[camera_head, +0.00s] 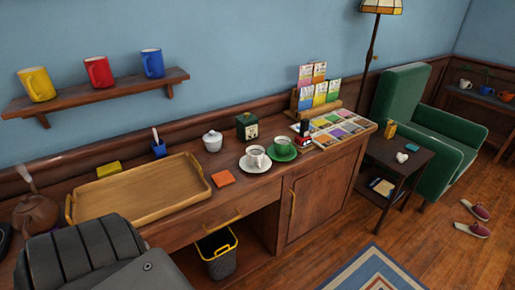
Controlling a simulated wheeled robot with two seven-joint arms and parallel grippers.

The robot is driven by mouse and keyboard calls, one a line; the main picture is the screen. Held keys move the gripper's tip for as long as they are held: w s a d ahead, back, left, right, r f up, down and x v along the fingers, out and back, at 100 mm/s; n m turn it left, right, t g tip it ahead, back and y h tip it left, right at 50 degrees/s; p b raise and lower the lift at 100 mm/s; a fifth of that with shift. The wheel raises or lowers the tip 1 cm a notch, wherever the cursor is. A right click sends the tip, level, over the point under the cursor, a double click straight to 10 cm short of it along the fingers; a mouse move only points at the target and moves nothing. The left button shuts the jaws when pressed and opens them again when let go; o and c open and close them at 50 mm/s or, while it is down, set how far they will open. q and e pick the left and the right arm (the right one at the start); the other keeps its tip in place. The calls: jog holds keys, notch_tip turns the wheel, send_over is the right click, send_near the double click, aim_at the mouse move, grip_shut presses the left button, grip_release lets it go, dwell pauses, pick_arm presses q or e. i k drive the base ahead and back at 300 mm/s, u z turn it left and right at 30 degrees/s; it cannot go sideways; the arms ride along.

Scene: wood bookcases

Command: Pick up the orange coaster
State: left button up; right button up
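The orange coaster (223,178) is a small flat square lying on the wooden sideboard top (262,190). It lies just right of the wooden tray (137,190), close to the front edge. A white saucer (246,165) with a white cup (255,155) stands to its right. Nothing rests on the coaster. Neither of my grippers shows in the head view.
A lidded white sugar bowl (212,141) stands behind the coaster, and a green saucer (283,154) with a cup is further right. A wall shelf (105,92) holds three mugs. A black bin (219,262) is below.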

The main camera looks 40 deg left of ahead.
aim_at(224, 178)
jog(key=i, duration=3.25)
jog(key=u, duration=3.1)
